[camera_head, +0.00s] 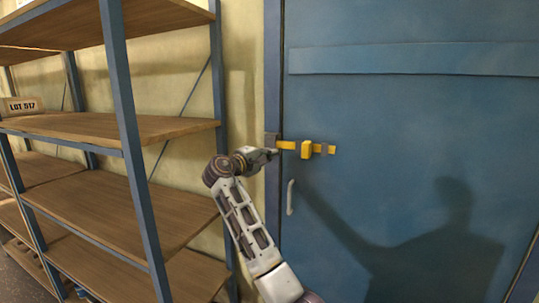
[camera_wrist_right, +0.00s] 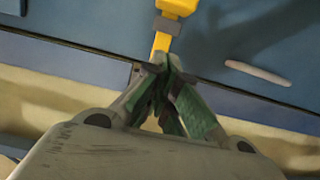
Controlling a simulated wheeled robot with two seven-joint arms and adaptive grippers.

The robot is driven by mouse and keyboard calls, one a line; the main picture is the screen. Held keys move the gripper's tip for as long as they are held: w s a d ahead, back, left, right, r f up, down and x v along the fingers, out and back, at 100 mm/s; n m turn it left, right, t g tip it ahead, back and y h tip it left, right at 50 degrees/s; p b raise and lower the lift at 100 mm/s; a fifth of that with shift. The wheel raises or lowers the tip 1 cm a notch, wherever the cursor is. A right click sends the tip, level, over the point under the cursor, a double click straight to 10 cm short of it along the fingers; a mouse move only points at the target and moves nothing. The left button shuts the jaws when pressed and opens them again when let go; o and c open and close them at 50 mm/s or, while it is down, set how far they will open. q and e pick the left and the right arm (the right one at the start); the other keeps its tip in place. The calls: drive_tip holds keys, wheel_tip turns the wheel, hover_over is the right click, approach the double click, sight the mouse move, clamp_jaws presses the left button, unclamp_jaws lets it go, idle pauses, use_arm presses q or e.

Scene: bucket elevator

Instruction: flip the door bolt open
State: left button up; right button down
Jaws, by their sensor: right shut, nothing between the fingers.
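The yellow door bolt (camera_head: 307,149) lies level across the left edge of the blue door (camera_head: 400,120), with a raised yellow block on its bar and grey brackets at its ends. My right gripper (camera_head: 273,151) is shut, with its tips at the bolt's left end by the door frame. In the right wrist view the closed green-and-dark fingers (camera_wrist_right: 168,68) meet just below the end of the yellow bar (camera_wrist_right: 161,43). Nothing shows between them. I cannot tell whether the tips touch the bar. My left gripper is not in view.
A pale door handle (camera_head: 290,197) sits on the door below the bolt. A shelf rack (camera_head: 125,110) with blue posts and wooden boards stands close on the left, with a box marked LOT 517 (camera_head: 22,106). Room in front of the door is clear.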

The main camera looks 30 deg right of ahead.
sight(299, 146)
drive_tip(key=p+x, duration=0.1)
drive_tip(key=x, duration=0.7)
drive_tip(key=shift+w+d, duration=0.1)
drive_tip(key=shift+s+d, duration=0.2)
drive_tip(key=shift+s, duration=0.15)
drive_tip(key=shift+s+d, duration=0.35)
drive_tip(key=shift+s, duration=0.1)
drive_tip(key=shift+s+d+p, duration=0.4)
drive_tip(key=shift+s+d, duration=0.1)
drive_tip(key=shift+s, duration=0.05)
drive_tip(key=shift+s+d, duration=0.15)
drive_tip(key=shift+s, duration=0.05)
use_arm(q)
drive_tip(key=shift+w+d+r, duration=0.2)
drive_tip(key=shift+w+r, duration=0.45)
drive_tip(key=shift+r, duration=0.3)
